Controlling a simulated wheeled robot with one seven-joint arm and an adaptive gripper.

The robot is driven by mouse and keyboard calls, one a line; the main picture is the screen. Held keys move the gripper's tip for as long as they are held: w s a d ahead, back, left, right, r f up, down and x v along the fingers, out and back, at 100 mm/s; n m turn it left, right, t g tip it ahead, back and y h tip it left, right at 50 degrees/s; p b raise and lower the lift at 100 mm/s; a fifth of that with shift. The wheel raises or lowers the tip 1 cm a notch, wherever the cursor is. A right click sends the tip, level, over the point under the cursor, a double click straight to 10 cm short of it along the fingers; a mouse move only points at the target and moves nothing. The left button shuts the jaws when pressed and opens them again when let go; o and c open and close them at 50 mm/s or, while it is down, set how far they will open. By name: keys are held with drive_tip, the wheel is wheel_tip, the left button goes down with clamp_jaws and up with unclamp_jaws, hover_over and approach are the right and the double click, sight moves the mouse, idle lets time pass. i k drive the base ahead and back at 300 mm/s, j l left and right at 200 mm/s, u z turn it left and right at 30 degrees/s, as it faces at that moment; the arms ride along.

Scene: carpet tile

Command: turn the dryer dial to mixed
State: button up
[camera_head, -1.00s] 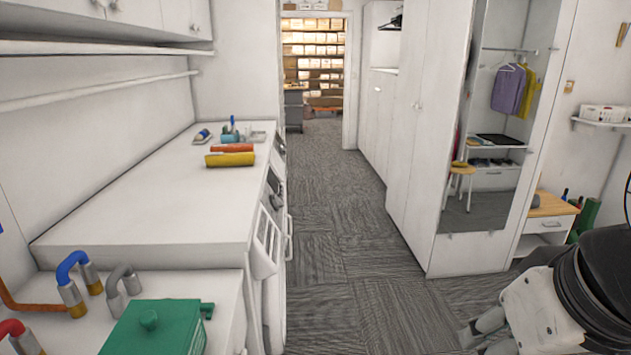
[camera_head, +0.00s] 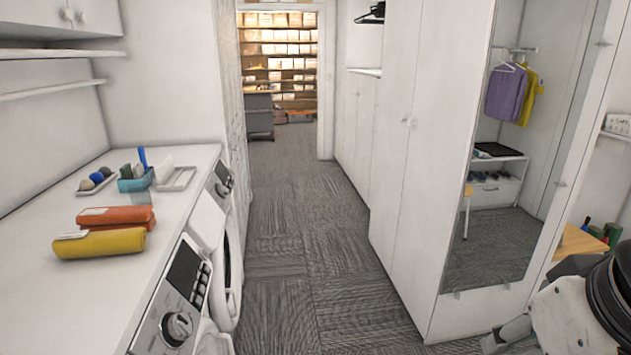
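Two front-loading machines stand under the white counter at the left. The nearer machine's panel (camera_head: 172,312) has a dark display, several buttons and a round silver dial (camera_head: 178,327). The farther machine has a similar panel (camera_head: 221,180) with a small knob, and its round door (camera_head: 231,262) shows below. I cannot tell which one is the dryer, and the dial markings are too small to read. My gripper (camera_head: 498,340) is at the lower right, far from both panels and partly cut off by the picture edge. Whether its fingers are open or shut does not show.
On the counter (camera_head: 60,300) lie yellow (camera_head: 100,243) and orange (camera_head: 116,216) rolled towels, a blue caddy (camera_head: 136,180) and trays. Carpeted aisle (camera_head: 300,270) runs clear to a doorway. A white wardrobe (camera_head: 405,150) with a mirror (camera_head: 490,250) borders it on the right.

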sight(222, 187)
drive_tip(key=i, duration=0.95)
drive_tip(key=i+l+u, duration=0.15)
drive_tip(key=i, duration=0.8)
drive_tip(key=i+u, duration=0.2)
drive_tip(key=i, duration=0.2)
drive_tip(key=i+l+u, duration=0.2)
drive_tip(key=i, duration=0.2)
